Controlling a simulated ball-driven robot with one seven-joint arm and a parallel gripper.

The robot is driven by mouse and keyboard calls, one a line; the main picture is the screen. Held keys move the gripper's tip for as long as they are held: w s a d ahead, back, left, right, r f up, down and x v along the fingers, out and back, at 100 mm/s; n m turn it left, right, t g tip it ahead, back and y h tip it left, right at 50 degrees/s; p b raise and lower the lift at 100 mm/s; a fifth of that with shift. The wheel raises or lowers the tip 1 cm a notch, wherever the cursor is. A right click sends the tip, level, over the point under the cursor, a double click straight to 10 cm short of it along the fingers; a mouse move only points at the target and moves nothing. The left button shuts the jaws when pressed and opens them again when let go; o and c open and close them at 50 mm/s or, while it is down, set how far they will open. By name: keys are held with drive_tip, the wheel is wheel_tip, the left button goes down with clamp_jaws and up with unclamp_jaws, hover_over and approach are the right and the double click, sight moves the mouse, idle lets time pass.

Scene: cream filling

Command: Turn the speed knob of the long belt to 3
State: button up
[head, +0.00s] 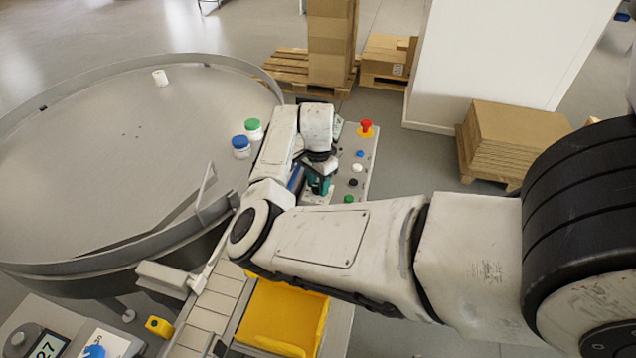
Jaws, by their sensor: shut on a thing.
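My gripper (319,186) reaches down to the left side of a grey control panel (364,151) in the head view. Its teal and dark fingers are low at the panel face, shut on what seems to be the speed knob. The knob is hidden behind the fingers and wrist, so its pointer and scale cannot be read. The panel also carries a red mushroom button (366,127) and blue (360,154), black (353,182), white (356,168) and green (348,199) buttons.
A large round metal table (100,150) fills the left, with a blue-lidded jar (241,146) and a green-lidded jar (254,129). A belt (205,318) and a yellow bin (280,318) lie below my arm. A display panel (48,345) stands lower left. Boxes (510,140) stand behind.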

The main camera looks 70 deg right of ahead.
sight(318, 186)
drive_tip(key=n+p, duration=0.2)
drive_tip(key=n, duration=0.1)
drive_tip(key=shift+s+r+n, duration=0.1)
drive_tip(key=shift+n, duration=0.2)
drive_tip(key=shift+n+p, duration=0.3)
drive_tip(key=shift+n, duration=1.9)
drive_tip(key=o, duration=1.1)
drive_tip(key=shift+c, duration=0.2)
wheel_tip(318, 186, up, 11)
drive_tip(key=b, duration=0.1)
drive_tip(key=shift+b, duration=0.4)
drive_tip(key=shift+f, duration=0.2)
